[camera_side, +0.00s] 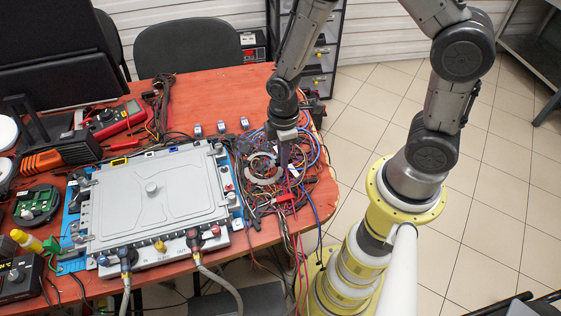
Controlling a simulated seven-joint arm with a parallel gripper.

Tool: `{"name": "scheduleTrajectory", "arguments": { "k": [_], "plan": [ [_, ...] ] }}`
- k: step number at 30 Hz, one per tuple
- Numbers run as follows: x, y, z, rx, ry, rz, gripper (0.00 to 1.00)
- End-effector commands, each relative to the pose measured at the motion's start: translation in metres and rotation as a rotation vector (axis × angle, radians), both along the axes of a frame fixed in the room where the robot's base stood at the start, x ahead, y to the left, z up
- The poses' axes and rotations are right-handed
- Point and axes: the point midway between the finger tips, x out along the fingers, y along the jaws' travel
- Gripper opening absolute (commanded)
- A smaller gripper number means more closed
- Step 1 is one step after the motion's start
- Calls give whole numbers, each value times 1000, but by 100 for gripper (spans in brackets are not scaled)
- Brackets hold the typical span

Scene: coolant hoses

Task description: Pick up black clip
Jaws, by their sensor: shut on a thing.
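My gripper (284,157) points down over a tangle of coloured wires (264,168) at the right end of the red table. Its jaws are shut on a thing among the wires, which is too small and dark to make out. I cannot pick out the black clip for certain. A large grey box with a flat lid (152,192) sits left of the wires.
Red clips (284,198) lie among the wires. Small blue-and-white connectors (221,127) stand behind the box. Wires hang over the table's front edge.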

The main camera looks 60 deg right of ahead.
Motion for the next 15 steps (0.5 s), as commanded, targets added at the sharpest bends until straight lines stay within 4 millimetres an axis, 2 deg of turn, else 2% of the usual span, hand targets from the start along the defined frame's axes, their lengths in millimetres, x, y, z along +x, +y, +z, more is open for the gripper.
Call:
{"name": "scheduleTrajectory", "arguments": {
  "k": [7,15],
  "plan": [
    [-42,-6,50,0,-4,0,0],
    [-98,-13,75,0,-1,0,0]
  ]
}}
